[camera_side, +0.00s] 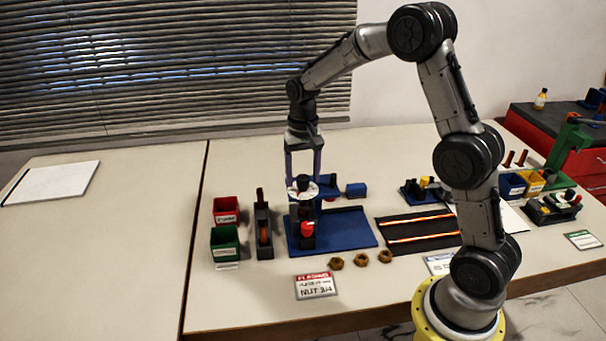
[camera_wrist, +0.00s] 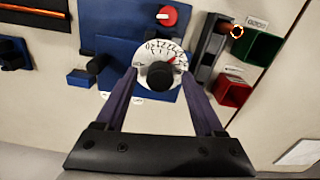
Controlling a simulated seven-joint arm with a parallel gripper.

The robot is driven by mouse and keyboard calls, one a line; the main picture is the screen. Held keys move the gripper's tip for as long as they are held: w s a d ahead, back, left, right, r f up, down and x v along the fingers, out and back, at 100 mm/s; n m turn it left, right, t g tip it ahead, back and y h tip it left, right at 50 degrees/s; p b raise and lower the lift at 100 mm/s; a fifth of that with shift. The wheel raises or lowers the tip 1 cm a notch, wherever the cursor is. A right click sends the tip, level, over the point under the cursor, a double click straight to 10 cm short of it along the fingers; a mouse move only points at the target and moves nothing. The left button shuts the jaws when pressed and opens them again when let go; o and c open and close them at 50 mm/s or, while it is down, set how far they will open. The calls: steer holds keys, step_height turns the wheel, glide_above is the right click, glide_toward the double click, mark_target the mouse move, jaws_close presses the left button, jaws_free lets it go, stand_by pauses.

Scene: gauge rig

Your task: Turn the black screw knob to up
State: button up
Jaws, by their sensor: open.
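The black screw knob (camera_wrist: 160,75) sits at the centre of a white dial (camera_wrist: 148,49) with printed numbers and a red mark at its upper right. In the side view the black knob (camera_side: 303,181) and dial (camera_side: 326,190) are on the blue rig (camera_side: 358,229). My gripper (camera_wrist: 160,74) is open, pointing down, with one finger on each side of the knob. A gap shows between each finger and the knob in the wrist view. In the side view my gripper (camera_side: 303,176) is right over the dial; fingertip height is hard to tell.
A red knob (camera_side: 307,229) is on the rig's front. Red (camera_side: 226,210) and green (camera_side: 225,243) bins and a grey holder (camera_side: 263,232) stand to the left. Several brass nuts (camera_side: 361,259) lie in front. A black mat with orange strips (camera_side: 415,231) lies right.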

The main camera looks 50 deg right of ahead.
jaws_close()
stand_by(0.4)
steer(key=n, duration=0.6)
steer(key=shift+r+n, duration=0.1)
steer(key=shift+n, duration=0.2)
steer(key=n, duration=1.2)
steer(key=shift+n, duration=0.4)
steer(key=n, duration=0.5)
steer(key=shift+n, duration=0.7)
